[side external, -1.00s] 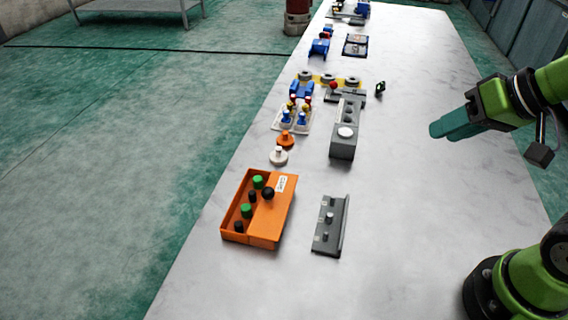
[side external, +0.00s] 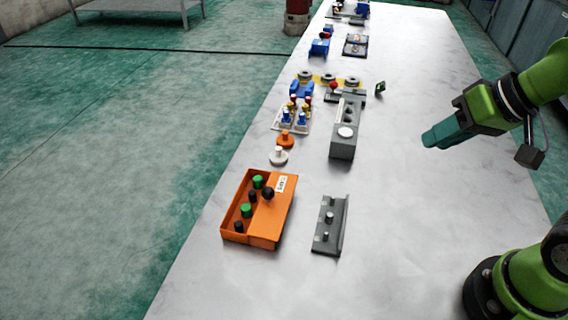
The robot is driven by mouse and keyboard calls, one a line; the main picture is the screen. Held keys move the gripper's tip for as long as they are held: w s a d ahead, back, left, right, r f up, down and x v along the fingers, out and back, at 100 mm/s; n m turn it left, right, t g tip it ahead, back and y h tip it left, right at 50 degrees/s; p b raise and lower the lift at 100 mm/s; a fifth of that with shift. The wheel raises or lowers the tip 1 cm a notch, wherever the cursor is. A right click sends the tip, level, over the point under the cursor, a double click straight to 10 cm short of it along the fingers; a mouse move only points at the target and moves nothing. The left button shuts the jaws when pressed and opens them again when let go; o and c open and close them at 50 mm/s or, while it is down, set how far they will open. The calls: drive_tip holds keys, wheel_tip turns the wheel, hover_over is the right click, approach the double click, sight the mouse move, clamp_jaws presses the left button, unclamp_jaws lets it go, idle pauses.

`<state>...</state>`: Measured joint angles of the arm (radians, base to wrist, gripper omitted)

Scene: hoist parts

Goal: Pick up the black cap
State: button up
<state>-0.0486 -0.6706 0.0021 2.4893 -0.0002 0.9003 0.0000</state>
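An orange box (side external: 265,236) sits at the near left of the table. In its open left part stand small black caps, one in the middle (side external: 253,196) and one at the near end (side external: 238,227). Green caps, one at the far end (side external: 257,181) and one between the black ones (side external: 246,210), stand in the same row. My gripper (side external: 428,138) is in the air at the right, well apart from the box, with teal fingers pointing left. I cannot tell whether its fingers are apart.
A grey bracket with pegs (side external: 330,226) lies right of the box. A white knob (side external: 278,157) and an orange knob (side external: 285,139) stand beyond it. A grey block (side external: 343,146) and a white tray of coloured parts (side external: 283,125) are farther back. The table's right side is mostly clear.

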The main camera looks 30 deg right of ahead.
drive_tip(key=w+a+n+g, duration=0.3)
drive_tip(key=w+a+n, duration=0.3)
drive_tip(key=w+a, duration=0.25)
drive_tip(key=n+g+h, duration=0.2)
drive_tip(key=n+g, duration=0.3)
drive_tip(key=n, duration=2.2)
hover_over(238, 223)
drive_tip(key=w+d, duration=0.1)
drive_tip(key=w, duration=0.1)
wheel_tip(238, 223, down, 5)
drive_tip(key=f, duration=0.5)
drive_tip(key=s+f, duration=0.1)
drive_tip(key=f, duration=0.5)
drive_tip(key=s+f, duration=0.1)
drive_tip(key=f, duration=0.4)
drive_tip(key=shift+a+f, duration=0.25)
drive_tip(key=shift+a, duration=0.15)
clamp_jaws()
